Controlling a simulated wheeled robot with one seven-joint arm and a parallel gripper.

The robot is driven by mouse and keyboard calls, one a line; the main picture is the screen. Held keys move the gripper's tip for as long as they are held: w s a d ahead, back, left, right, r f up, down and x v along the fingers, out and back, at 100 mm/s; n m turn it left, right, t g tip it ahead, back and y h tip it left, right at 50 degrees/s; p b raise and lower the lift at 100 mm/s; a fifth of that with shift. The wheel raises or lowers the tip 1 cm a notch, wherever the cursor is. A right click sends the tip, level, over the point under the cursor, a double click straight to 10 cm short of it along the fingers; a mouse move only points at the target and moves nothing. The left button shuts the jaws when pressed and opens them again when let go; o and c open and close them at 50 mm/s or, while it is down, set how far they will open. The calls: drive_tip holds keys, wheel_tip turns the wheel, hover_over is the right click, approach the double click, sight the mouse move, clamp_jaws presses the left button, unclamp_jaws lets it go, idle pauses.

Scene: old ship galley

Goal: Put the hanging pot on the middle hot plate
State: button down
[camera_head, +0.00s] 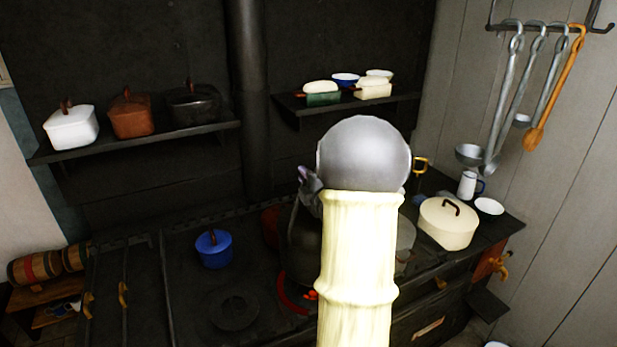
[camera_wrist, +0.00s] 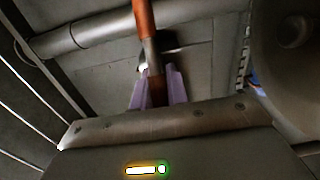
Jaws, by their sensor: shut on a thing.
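My gripper (camera_head: 308,182) shows just left of my arm's grey ball joint, above the stove (camera_head: 185,285). In the wrist view its purple fingers (camera_wrist: 160,88) are shut on an orange-brown bar, which looks like the hanging pot's handle (camera_wrist: 145,25). A dark, rounded pot (camera_head: 300,245) shows below the gripper, partly hidden by my arm; it appears to be the hanging pot. I cannot tell whether it touches the stove. A glowing red ring (camera_head: 290,294) shows below it, partly covered by my arm. A round dark hot plate (camera_head: 235,310) lies left of the glow.
A blue lidded pot (camera_head: 214,248) stands on the stove at left. A cream lidded pot (camera_head: 447,223) stands at right. Shelves above hold several pots (camera_head: 131,114) and dishes (camera_head: 323,92). Ladles (camera_head: 505,95) hang at right. The stove's front left is clear.

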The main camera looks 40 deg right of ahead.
drive_tip(key=shift+w+d+f+b, duration=0.1)
drive_tip(key=shift+w+f+b, duration=0.05)
drive_tip(key=shift+f+b, duration=1.6)
drive_tip(key=shift+w+a+f+b, duration=0.15)
drive_tip(key=shift+f+b, duration=1.15)
drive_tip(key=shift+b, duration=0.8)
drive_tip(key=shift+w+d+f+b, duration=0.15)
drive_tip(key=shift+f+b, duration=1.4)
drive_tip(key=shift+b, duration=0.35)
drive_tip(key=c, duration=1.3)
unclamp_jaws()
drive_tip(key=shift+s, duration=0.1)
drive_tip(key=shift+f, duration=0.35)
drive_tip(key=b+v, duration=0.4)
drive_tip(key=v, duration=1.3)
drive_tip(key=shift+s+r, duration=0.2)
drive_tip(key=shift+w, duration=0.1)
